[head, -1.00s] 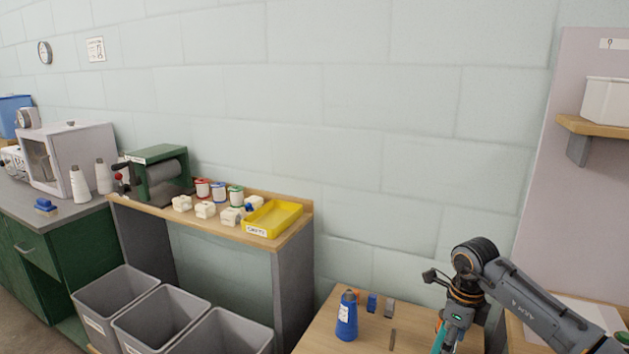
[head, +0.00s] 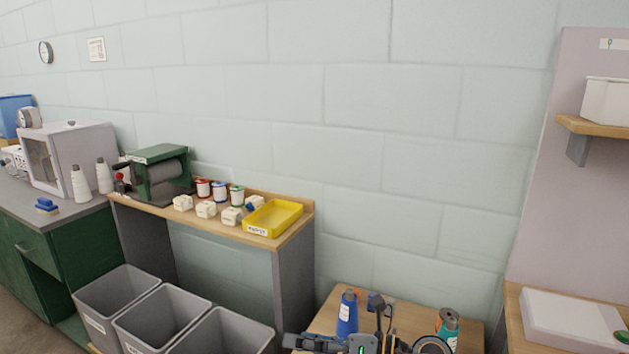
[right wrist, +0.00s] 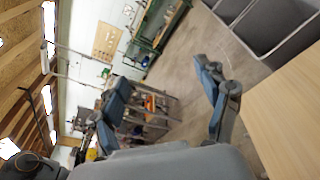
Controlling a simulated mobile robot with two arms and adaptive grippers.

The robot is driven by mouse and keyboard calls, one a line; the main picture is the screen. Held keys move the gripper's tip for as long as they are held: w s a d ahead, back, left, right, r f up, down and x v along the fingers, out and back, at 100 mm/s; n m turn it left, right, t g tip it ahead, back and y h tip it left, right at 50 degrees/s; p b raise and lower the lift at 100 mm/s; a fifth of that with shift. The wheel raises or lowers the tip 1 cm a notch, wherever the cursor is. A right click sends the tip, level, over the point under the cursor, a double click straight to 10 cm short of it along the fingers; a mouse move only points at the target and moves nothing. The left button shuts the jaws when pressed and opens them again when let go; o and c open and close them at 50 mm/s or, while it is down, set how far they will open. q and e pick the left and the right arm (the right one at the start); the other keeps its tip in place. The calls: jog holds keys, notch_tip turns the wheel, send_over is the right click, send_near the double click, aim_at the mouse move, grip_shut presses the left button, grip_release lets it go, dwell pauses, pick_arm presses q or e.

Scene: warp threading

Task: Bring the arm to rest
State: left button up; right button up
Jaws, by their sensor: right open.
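My right gripper (head: 298,342) is at the bottom edge of the head view, over the front of the small wooden table (head: 408,318), with part of its arm cut off by the frame. In the right wrist view its two blue-grey fingers (right wrist: 160,78) are spread wide with nothing between them. A teal cone (head: 447,328) stands on the table at the right, apart from the gripper. A blue cone (head: 347,316) stands on the table's left part, behind the gripper. My left gripper is not in view.
Grey bins (head: 166,312) stand at the lower left. A shelf bench (head: 278,248) holds a yellow tray (head: 275,218), spools and white blocks. A right-hand surface holds a white flat box (head: 570,318). The wrist view shows open floor (right wrist: 180,70) beyond the fingers.

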jog(key=w+d+r+m+t+h, duration=0.1)
jog(key=d+r+m+t+h, duration=0.25)
jog(key=m+t, duration=0.5)
jog(key=w+d+r+m+t+h, duration=0.15)
jog(key=d+m+t, duration=0.35)
jog(key=m, duration=0.6)
jog(key=s+d+f+m+g+h, duration=0.2)
jog(key=s+d+f+m+h, duration=0.2)
jog(key=d+f+m+h, duration=0.25)
jog(key=s+d+f+m+g+h, duration=0.2)
jog(key=s+d+f+m+h, duration=0.2)
jog(key=d+f+m+h, duration=0.25)
jog(key=s+f+m+g+y, duration=0.1)
jog(key=s+f+m+g, duration=0.4)
jog(key=s, duration=0.6)
jog(key=s+f+m+g+y, duration=0.1)
jog(key=s+f+m+g, duration=0.1)
jog(key=s+f+g, duration=0.75)
jog(key=s+f+t+p, duration=0.2)
jog(key=s+f, duration=0.1)
jog(key=f, duration=1.8)
jog(key=s+d+f+p, duration=0.1)
jog(key=s+d+f, duration=0.1)
jog(key=s+f, duration=0.5)
jog(key=s+d+f+g+p, duration=0.1)
jog(key=s+f, duration=0.7)
jog(key=s, duration=0.2)
jog(key=shift+s+d+f, duration=0.2)
jog(key=shift+d, duration=0.2)
